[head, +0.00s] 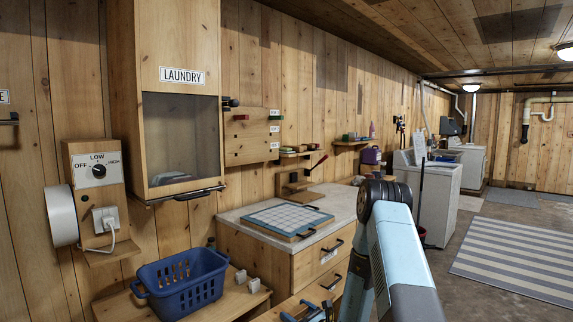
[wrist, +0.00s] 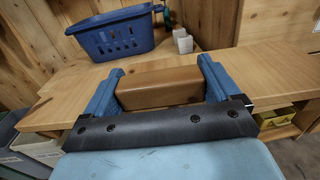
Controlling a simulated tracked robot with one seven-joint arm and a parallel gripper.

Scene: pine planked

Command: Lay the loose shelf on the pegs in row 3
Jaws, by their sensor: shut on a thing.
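My gripper (wrist: 158,90) has its two blue fingers closed on a brown wooden block (wrist: 158,82), which I take to be the grip of the loose shelf. Pale wood (wrist: 60,108) spreads out on both sides of the fingers; I cannot tell where the shelf ends and the bench behind it begins. In the head view my gripper (head: 312,312) is at the bottom edge, partly cut off, in front of the wooden drawer cabinet. A wall panel (head: 252,137) with coloured tabs and small white labels is mounted right of the laundry cabinet. No row 3 label is readable.
A blue basket (head: 183,283) and small white blocks (head: 253,285) stand on the low bench. The laundry cabinet (head: 180,100) hangs above. A gridded board (head: 287,220) lies on the drawer cabinet's top. Bins (wrist: 40,150) are below at left. The floor at right is open.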

